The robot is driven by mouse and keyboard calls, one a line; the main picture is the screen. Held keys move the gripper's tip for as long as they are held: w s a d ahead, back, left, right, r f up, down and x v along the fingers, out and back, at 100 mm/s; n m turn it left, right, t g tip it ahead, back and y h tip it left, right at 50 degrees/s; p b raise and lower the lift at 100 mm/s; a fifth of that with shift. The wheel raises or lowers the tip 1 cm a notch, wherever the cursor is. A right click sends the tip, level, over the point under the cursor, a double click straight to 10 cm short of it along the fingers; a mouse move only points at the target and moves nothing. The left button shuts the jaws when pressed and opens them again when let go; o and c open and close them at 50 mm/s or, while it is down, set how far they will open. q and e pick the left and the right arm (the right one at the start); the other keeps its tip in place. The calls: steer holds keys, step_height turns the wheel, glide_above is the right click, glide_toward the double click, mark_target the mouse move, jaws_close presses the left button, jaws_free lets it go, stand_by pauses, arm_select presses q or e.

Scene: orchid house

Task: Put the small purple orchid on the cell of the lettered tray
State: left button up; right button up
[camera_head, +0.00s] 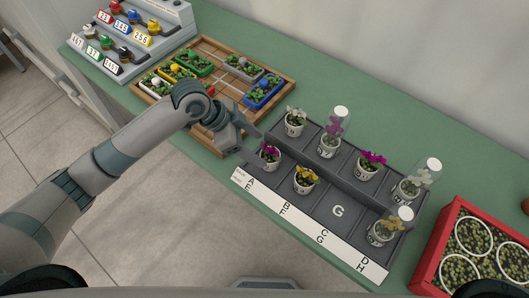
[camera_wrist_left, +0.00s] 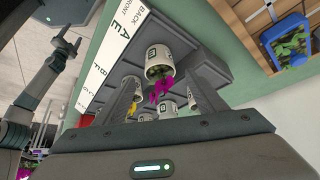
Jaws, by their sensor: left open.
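The dark grey lettered tray (camera_head: 316,207) holds several potted orchids, and a bare cell marked G (camera_head: 338,211) shows in its front row. A small magenta-purple orchid (camera_head: 268,154) in a white pot stands upright at the tray's front left. My left gripper (camera_head: 254,148) is open at this orchid. In the left wrist view the orchid's white pot (camera_wrist_left: 159,58) shows between the two spread fingers (camera_wrist_left: 165,98), with no clear grip on it. Another magenta orchid (camera_head: 371,160) stands in the back row, and a purple one (camera_head: 333,127) is under a clear dome.
A yellow orchid (camera_head: 305,178) stands close right of the front-left pot. Clear domes cover pale and yellow-brown orchids (camera_head: 383,231) at the right. A wooden board (camera_head: 213,137) with coloured planters lies behind my left arm. A red crate (camera_head: 432,258) stands at the right.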

arm_select(q)
steer(key=v, duration=0.4)
steer(key=shift+r+b, duration=0.25)
steer(key=shift+b, duration=0.1)
